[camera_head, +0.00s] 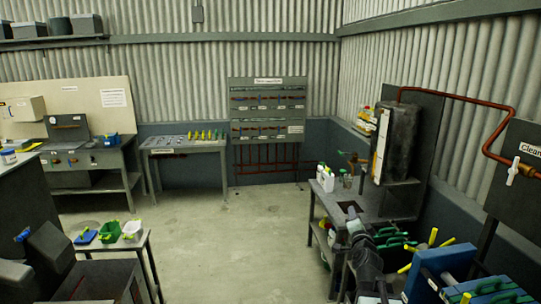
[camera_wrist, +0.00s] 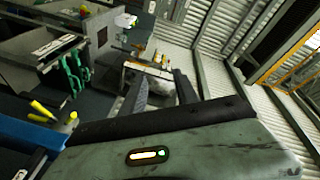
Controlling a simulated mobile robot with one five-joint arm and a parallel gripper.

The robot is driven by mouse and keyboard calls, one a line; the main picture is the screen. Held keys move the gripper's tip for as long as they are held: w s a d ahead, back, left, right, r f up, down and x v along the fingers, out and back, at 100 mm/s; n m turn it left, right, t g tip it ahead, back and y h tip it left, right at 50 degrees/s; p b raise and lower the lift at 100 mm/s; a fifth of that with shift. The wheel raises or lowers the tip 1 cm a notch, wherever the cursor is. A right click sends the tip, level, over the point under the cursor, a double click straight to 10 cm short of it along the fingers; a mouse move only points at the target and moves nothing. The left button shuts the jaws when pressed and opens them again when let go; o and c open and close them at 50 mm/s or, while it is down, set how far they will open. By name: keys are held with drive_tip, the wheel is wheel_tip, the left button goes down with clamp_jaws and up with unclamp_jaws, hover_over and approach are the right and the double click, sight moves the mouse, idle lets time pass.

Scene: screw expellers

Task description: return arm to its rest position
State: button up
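My gripper (camera_wrist: 158,78) shows in the wrist view as two dark fingers standing apart. It looks open, and nothing is visibly held; a pale surface with small bottles shows beyond and between the fingers. In the head view my dark grey arm (camera_head: 366,262) rises at the lower right, beside the green-handled tools (camera_head: 392,238) and in front of the workbench with a sink (camera_head: 372,204). Its fingertips are too small and dark to make out there. The green-handled tools also show at the left in the wrist view (camera_wrist: 73,72).
A blue rack (camera_head: 440,272) with yellow handles stands close to the arm's right. A small table (camera_head: 112,246) with blue, green and white containers is at the lower left. A red pipe (camera_head: 465,100) runs along the right wall. The middle floor (camera_head: 240,235) is clear.

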drive_tip(key=s+a+f+n+g+y+b, duration=0.1)
drive_tip(key=s+a+f+n+g+y, duration=0.3)
drive_tip(key=a+f, duration=0.65)
drive_tip(key=s+a+f+n+g+y+b, duration=0.15)
drive_tip(key=a+f+n+g, duration=0.4)
drive_tip(key=a, duration=0.75)
drive_tip(key=s+d+f+n+g, duration=0.2)
drive_tip(key=s+f+g, duration=0.1)
drive_tip(key=s, duration=0.5)
drive_tip(key=s+d+f+n+g+h, duration=0.1)
drive_tip(key=s+d+f+n+g, duration=0.1)
drive_tip(key=s+f, duration=0.4)
drive_tip(key=s+n+g, duration=0.1)
drive_tip(key=s+g, duration=0.1)
drive_tip(key=s, duration=0.1)
drive_tip(key=shift+s+p, duration=0.3)
drive_tip(key=shift+p, duration=0.05)
drive_tip(key=shift+g+h, duration=0.25)
